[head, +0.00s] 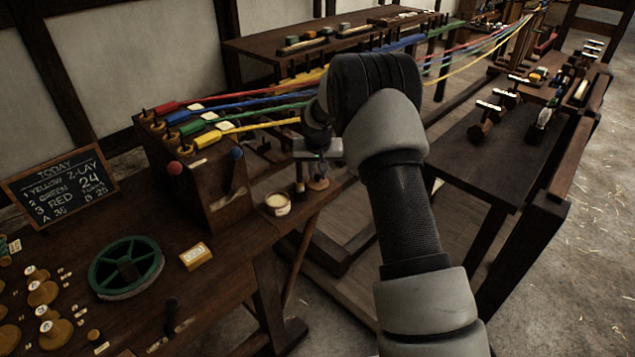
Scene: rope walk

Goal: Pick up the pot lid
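A small brown round piece (318,184), which looks like the pot lid, lies near the bench's right end. A small pot (277,204) with a pale, cream-coloured top stands just left of it, with no lid on it. My gripper (311,183) points down over the brown piece. Its two fingers show apart, with one left of the piece and the other above or behind it. I cannot tell whether they touch it. My arm covers the area to the right.
A green reel (126,267), a yellowish labelled block (196,256) and several wooden discs lie on the bench to the left. A chalkboard (60,187) leans at far left. Another table (470,150) stands right.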

